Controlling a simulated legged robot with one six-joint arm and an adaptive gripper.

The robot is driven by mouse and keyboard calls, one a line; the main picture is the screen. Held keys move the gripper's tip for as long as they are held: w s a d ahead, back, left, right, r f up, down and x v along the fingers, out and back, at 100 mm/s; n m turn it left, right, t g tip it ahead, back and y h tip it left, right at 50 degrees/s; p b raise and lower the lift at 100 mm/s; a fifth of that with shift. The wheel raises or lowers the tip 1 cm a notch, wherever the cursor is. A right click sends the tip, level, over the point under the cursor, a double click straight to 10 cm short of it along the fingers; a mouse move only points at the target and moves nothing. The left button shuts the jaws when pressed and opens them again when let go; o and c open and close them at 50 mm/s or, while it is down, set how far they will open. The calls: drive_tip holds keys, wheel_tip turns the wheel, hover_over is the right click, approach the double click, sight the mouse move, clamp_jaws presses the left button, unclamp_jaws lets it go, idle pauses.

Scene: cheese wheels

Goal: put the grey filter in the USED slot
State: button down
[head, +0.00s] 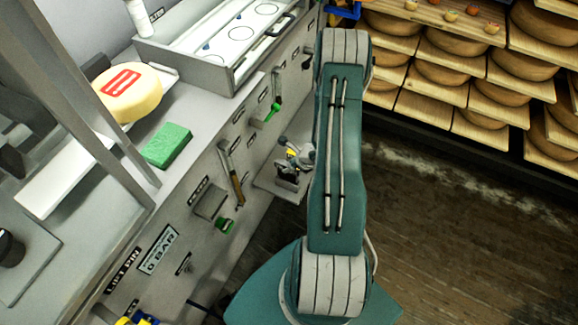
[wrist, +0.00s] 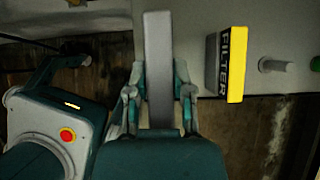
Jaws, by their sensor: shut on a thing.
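My gripper (wrist: 160,94) is shut on a long, plain grey block, which I take to be the grey filter (wrist: 158,45). The block stands out past both fingertips in the wrist view. A second filter with a yellow face marked FILTER (wrist: 236,65) stands apart to the right of my gripper, by the grey panel. In the head view my gripper (head: 289,169) is small and partly hidden behind my arm, close to a small grey ledge (head: 268,184) on the cabinet front. I cannot make out the USED slot's label in either view.
The grey cabinet front carries a hammer-like tool (head: 233,175), a green-ended handle (head: 272,112) and a small box (head: 211,202). A cheese wheel (head: 130,93) and a green sponge (head: 167,145) lie on top. Cheese shelves (head: 468,130) stand behind; the floor at right is clear.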

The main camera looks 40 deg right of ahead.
sight(289, 176)
drive_tip(key=shift+f, duration=3.2)
drive_tip(key=shift+c, duration=2.1)
unclamp_jaws()
drive_tip(key=v, duration=1.2)
drive_tip(key=shift+w, duration=0.1)
